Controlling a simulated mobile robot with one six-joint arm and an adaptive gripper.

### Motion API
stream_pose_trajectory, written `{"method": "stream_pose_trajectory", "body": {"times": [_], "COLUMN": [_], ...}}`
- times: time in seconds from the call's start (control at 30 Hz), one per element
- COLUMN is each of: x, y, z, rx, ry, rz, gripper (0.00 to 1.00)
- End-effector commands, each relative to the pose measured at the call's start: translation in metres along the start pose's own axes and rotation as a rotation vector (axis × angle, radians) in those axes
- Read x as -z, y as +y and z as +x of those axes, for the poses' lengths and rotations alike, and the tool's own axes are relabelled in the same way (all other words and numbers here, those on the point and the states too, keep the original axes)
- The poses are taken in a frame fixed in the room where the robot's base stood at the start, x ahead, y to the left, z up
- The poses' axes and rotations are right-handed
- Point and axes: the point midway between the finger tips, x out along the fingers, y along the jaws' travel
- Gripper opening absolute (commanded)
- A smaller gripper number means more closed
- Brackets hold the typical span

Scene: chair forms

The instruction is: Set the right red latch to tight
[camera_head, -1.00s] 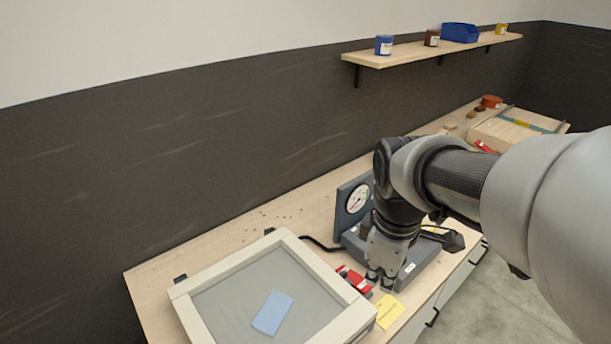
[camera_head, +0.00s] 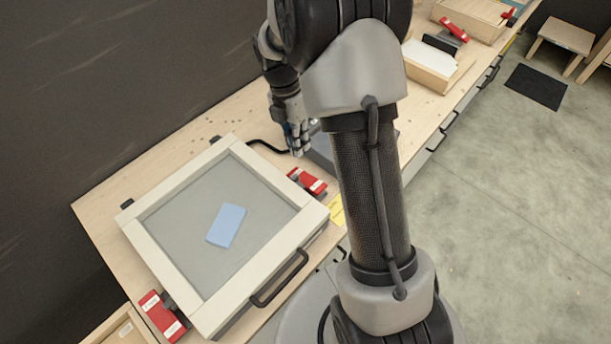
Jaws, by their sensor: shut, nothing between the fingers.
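The right red latch (camera_head: 308,181) sits at the right corner of a pale framed panel (camera_head: 150,228) on the bench. It has a white label too small to read, and I cannot tell its setting. A second red latch (camera_head: 160,316) is at the panel's near left corner. My gripper (camera_head: 299,152) points down, beyond the right latch in the picture and apart from it. Its fingers are shut with nothing in them. My arm hides most of the dark device behind the gripper.
A light blue cloth (camera_head: 226,225) lies on the panel's grey surface, and a black handle (camera_head: 280,279) is on its front side. A yellow note (camera_head: 337,210) lies beside the right latch. Another red-handled item (camera_head: 454,29) is farther along the bench. Open floor lies to the right.

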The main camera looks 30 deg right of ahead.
Motion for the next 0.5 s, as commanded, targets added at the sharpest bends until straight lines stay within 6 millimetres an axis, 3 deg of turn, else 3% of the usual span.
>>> {"method": "stream_pose_trajectory", "body": {"times": [0.27, 0.5], "x": [0.000, 0.001], "y": [0.000, 0.000], "z": [0.007, 0.050], "rx": [0.001, 0.003], "ry": [0.001, 0.003], "rz": [0.002, 0.002], "gripper": [0.00, 0.00]}}
